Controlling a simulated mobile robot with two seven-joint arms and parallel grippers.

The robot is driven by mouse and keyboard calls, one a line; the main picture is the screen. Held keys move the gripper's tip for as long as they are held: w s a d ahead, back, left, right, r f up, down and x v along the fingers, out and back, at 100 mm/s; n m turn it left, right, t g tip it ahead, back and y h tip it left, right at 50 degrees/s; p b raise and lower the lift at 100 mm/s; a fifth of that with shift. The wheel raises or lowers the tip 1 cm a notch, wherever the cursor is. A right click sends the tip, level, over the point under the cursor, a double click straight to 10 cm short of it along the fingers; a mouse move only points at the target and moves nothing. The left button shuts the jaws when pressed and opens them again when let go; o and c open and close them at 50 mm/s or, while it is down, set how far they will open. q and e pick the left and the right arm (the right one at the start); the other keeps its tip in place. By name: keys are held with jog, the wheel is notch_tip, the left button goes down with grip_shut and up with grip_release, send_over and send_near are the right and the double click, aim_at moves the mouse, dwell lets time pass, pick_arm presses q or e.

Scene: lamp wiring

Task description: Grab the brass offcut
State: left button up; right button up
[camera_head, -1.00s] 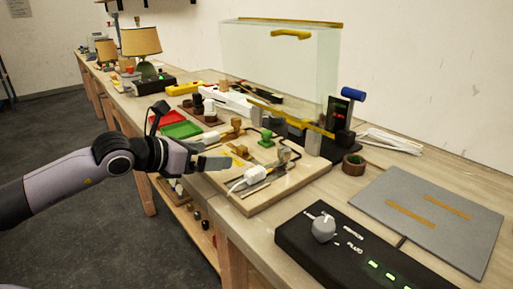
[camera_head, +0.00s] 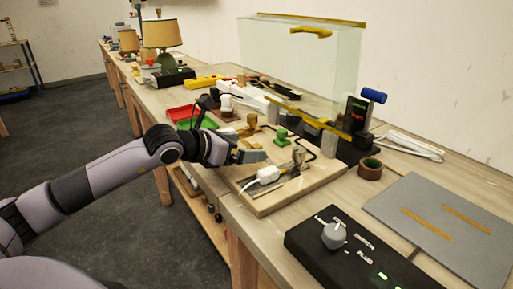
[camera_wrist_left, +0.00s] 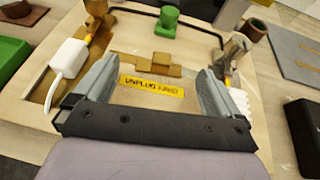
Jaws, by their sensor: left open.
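A small stepped brass-coloured block (camera_wrist_left: 160,64), which looks like the brass offcut, lies on the wooden board (camera_wrist_left: 125,15) in the left wrist view. It is just behind a yellow "UNPLUG FIRST" label (camera_wrist_left: 152,87). My left gripper (camera_wrist_left: 157,77) is open and empty, its fingers on either side of the label, with the block ahead between the fingertips. I cannot tell the gap in height. In the head view my left gripper (camera_head: 262,156) is over the board beside the white plug (camera_head: 268,174) and hides part of it. My right gripper is not in view.
A green block (camera_wrist_left: 168,17) stands behind the brass block. A white plug with a cord (camera_wrist_left: 68,57) is left of the fingers, and a metal clamp (camera_wrist_left: 234,50) is to the right. A black control box (camera_head: 345,255) and a grey mat (camera_head: 445,225) lie nearer right.

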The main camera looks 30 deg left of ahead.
pick_arm(q)
jog(key=shift+x, duration=1.45)
jog(key=c, duration=1.1)
jog(key=shift+r, duration=0.1)
